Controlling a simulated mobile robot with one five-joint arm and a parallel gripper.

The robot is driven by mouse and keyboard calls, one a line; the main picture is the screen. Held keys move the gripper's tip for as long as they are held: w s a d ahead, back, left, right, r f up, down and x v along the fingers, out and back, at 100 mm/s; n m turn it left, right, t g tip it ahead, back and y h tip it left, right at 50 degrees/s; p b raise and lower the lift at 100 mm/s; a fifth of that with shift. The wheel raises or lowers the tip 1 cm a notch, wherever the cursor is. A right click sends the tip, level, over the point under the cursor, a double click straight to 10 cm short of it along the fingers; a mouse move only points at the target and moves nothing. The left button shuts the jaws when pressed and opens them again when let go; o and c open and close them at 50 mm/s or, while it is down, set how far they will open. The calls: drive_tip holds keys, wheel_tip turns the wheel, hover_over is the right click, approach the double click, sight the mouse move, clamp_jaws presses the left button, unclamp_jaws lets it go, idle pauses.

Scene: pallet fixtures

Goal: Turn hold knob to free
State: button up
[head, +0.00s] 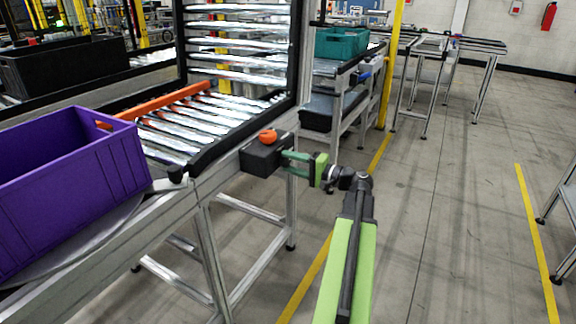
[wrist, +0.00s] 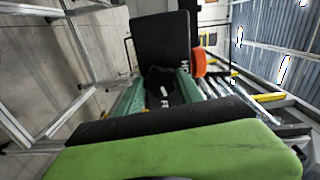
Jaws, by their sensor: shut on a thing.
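The hold knob (wrist: 158,77) is a dark knob on the face of a black box (head: 262,158), which is fixed to the side of the conveyor frame. In the wrist view the box (wrist: 160,38) stands straight ahead, with partly hidden white letters reading "H" and "FR" beside the knob. My gripper (head: 285,163) reaches the box from the right in the head view. Its green fingers (wrist: 160,84) are on both sides of the knob, shut on it. A small white mark shows between the fingers; which label it points at I cannot tell. In the head view the knob is hidden.
An orange round button (head: 268,136) sits on top of the box. A purple crate (head: 70,185) stands at the left, and an orange bar (head: 165,103) lies across the rollers. A teal crate (head: 341,43) is farther back. The floor (head: 450,190) to the right is clear.

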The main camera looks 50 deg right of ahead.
drive_tip(key=shift+d+m, duration=0.1)
drive_tip(key=shift+m, duration=1.6)
drive_tip(key=o, duration=1.4)
drive_tip(key=v, duration=1.7)
drive_tip(key=shift+s, duration=0.3)
drive_tip(key=shift+f, duration=0.1)
